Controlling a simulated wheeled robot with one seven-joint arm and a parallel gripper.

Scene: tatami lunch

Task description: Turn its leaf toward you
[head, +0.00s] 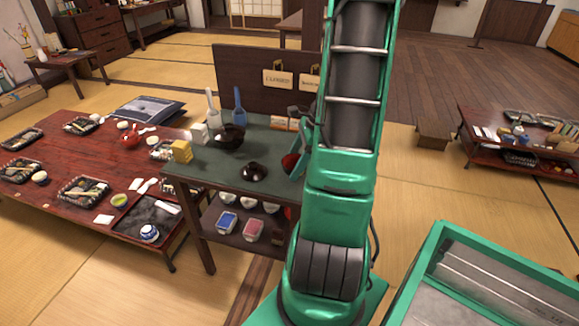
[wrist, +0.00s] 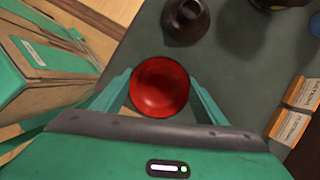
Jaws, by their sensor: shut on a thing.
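A red bowl (wrist: 160,86) lies between the two green fingers of my gripper (wrist: 161,98) in the wrist view. I look into its plain red inside. My gripper is shut on it, one finger on each side. In the head view a red bowl (head: 290,162) shows at the right edge of the dark green worktop, partly hidden by my arm. No leaf shows on the bowl in either view. I cannot tell whether it touches the worktop.
A low red table (head: 60,210) is at left.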

